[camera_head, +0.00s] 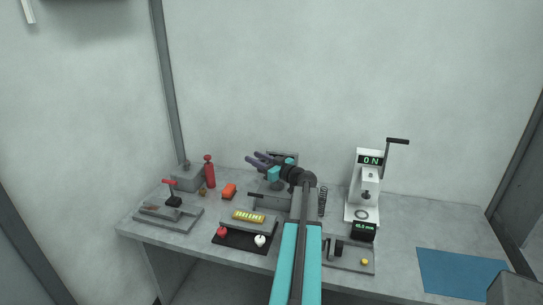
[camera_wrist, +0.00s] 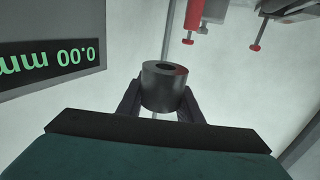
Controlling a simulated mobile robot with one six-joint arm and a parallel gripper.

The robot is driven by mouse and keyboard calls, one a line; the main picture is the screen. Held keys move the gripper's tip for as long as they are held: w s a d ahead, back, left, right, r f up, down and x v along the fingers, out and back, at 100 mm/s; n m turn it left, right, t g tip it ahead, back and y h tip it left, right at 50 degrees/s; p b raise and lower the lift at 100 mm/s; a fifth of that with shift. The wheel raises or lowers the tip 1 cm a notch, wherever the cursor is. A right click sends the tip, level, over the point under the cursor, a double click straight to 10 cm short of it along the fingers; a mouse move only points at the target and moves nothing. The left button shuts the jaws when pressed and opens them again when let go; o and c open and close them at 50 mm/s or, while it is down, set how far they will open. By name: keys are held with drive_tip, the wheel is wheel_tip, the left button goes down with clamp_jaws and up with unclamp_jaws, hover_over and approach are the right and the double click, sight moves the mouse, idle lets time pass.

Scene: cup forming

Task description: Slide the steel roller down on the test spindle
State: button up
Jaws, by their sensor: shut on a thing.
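My gripper (camera_wrist: 163,100) is shut on a dark, hollow cylinder, the steel roller (camera_wrist: 165,92), in the wrist view. One finger lies on each side of it, and its open bore faces the camera. A thin pale line (camera_wrist: 169,40) shows beyond the roller; I cannot tell whether it is the test spindle or a wall edge. So I cannot tell whether the roller is around the spindle. In the head view my gripper (camera_head: 259,160) is over the back of the bench, with its fingers pointing left. The roller cannot be made out there.
A display reading 0.00 mm (camera_wrist: 48,58) stands close at left in the wrist view. A blue mat (camera_head: 460,273) is clear.

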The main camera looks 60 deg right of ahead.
sight(277, 183)
drive_tip(key=shift+m+h, duration=0.6)
drive_tip(key=shift+h, duration=0.3)
drive_tip(key=s+d, duration=0.2)
drive_tip(key=d, duration=0.1)
drive_tip(key=s+d, duration=0.2)
drive_tip(key=shift+d+r, duration=0.1)
drive_tip(key=shift+r, duration=0.3)
drive_tip(key=shift+r+p, duration=0.1)
drive_tip(key=shift+p, duration=0.65)
drive_tip(key=shift+f+b, duration=0.4)
drive_tip(key=shift+f, duration=2.1)
drive_tip(key=shift+s+p, duration=0.1)
drive_tip(key=shift+p, duration=0.95)
drive_tip(key=shift+f+b, duration=0.3)
drive_tip(key=shift+f, duration=0.95)
idle(0.6)
